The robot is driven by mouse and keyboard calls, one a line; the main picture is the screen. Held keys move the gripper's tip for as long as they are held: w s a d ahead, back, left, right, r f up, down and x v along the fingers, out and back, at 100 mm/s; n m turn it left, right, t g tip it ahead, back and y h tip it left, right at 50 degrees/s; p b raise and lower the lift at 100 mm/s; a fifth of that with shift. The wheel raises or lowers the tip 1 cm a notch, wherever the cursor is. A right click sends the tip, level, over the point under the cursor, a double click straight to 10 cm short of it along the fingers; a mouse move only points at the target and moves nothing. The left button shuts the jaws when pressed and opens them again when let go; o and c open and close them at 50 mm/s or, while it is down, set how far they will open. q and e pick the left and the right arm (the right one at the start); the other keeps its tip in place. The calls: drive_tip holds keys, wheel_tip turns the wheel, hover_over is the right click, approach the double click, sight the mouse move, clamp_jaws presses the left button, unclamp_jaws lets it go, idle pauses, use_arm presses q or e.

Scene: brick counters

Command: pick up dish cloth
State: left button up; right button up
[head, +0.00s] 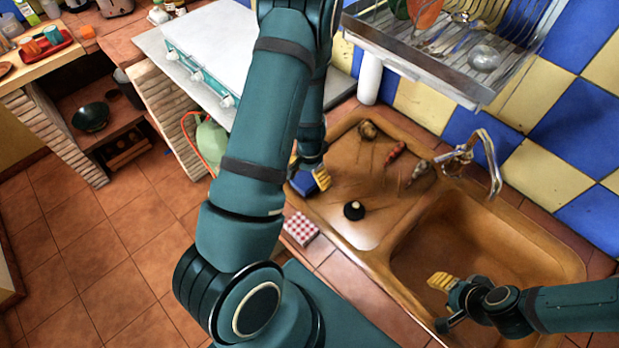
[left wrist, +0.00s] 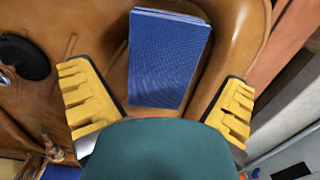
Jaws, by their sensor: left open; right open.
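A blue folded cloth, which looks like the dish cloth (left wrist: 168,58), lies in the brown sink near its rounded rim in the left wrist view. In the head view the blue cloth (head: 302,184) is partly hidden by my left arm. My left gripper (left wrist: 158,85) is open, its yellow fingers on either side of the cloth with visible gaps; contact cannot be told. In the head view my left gripper (head: 309,174) is mostly hidden behind its own arm. My right gripper (head: 444,300) is open and empty over the front of the right basin.
A red-and-white checked item (head: 300,228) lies on the front counter edge. The sink (head: 420,215) has a black plug (head: 354,210), and a few small items lie on its left part. The right basin looks empty.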

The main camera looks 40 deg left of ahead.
use_arm(q)
drive_tip(key=shift+f, duration=0.85)
drive_tip(key=shift+c, duration=0.3)
drive_tip(key=c, duration=1.1)
drive_tip(key=shift+r, duration=0.1)
